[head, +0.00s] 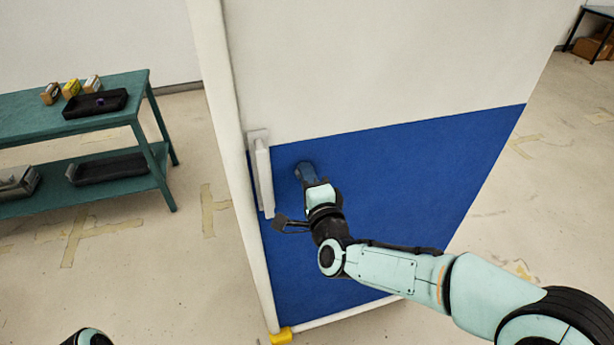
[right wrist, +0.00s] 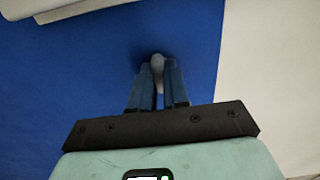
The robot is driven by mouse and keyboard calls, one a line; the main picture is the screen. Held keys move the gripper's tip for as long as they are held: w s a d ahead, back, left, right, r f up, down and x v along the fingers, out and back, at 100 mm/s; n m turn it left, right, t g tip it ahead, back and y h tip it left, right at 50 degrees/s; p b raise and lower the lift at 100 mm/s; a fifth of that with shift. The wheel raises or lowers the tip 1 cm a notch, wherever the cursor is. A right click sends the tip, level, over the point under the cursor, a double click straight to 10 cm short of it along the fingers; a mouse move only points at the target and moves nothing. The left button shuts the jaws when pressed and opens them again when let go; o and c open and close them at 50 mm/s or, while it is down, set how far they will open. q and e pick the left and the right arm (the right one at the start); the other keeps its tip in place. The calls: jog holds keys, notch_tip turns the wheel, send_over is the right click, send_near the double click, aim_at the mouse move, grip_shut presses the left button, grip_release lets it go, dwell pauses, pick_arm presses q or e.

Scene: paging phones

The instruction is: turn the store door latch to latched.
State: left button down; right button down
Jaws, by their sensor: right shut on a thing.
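The store door (head: 400,190) is a white panel with a blue lower part, and it fills the middle of the head view. My right gripper (head: 303,172) reaches to its blue face, just right of the long pale handle. In the right wrist view my right gripper (right wrist: 158,90) has its two blue-grey fingers shut on a small light grey piece, apparently the latch (right wrist: 157,66). The fingers cover both sides of it, so its turn angle is hard to tell. In the head view the latch is hidden behind the gripper. My left gripper is out of view.
The pale upright handle (head: 262,175) stands close left of my right gripper, near the door's edge. A yellow block (head: 282,336) sits at the door's foot. A green two-level table (head: 125,92) with small boxes and black trays (head: 95,104) stands left, with open floor between.

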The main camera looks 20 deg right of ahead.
jog(key=shift+n+b, duration=0.5)
jog(key=shift+n, duration=8.3)
jog(key=c, duration=1.1)
grip_release()
